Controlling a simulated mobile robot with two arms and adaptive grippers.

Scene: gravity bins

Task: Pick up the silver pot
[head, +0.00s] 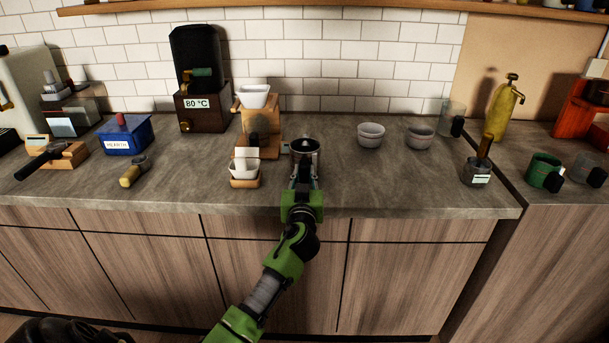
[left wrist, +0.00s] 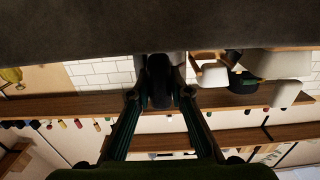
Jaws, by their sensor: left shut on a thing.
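The silver pot (head: 305,158) is at the counter's front middle, just right of the wooden stand. It looks upright, with a dark knob on top. My left gripper (head: 302,182) reaches it from the front and is shut on it. In the left wrist view, my left gripper's fingers (left wrist: 160,94) close on either side of the pot's dark handle (left wrist: 159,74). The gripper hides the lower front of the pot, so I cannot tell whether its base touches the counter.
A wooden stand (head: 272,126) with a white dripper (head: 254,96) and a small white dish (head: 245,172) stands close on the left. Grey bowls (head: 370,136) sit to the right. A shelf (head: 380,5) runs above.

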